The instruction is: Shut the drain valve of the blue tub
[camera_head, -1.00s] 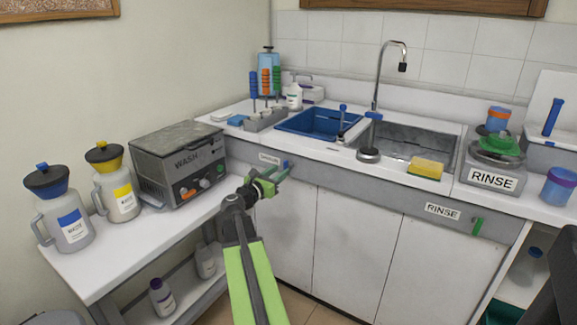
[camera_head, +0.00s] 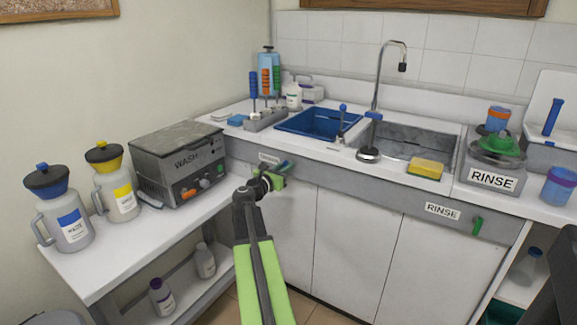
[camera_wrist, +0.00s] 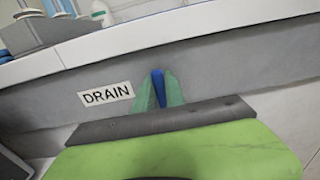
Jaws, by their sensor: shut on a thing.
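The blue tub (camera_head: 290,127) is set into the counter, left of the metal sink. Below it, on the grey front panel, is a DRAIN label (camera_head: 269,158), also readable in the wrist view (camera_wrist: 107,93). My gripper (camera_head: 279,174) is at the panel just right of this label. In the wrist view its green fingers (camera_wrist: 159,92) are shut on the blue drain valve handle (camera_wrist: 158,86), one on each side. The valve's base is hidden behind my gripper.
A green valve handle (camera_head: 477,226) is by the RINSE label (camera_head: 442,211) at right. White cupboard doors (camera_head: 345,240) lie below the panel.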

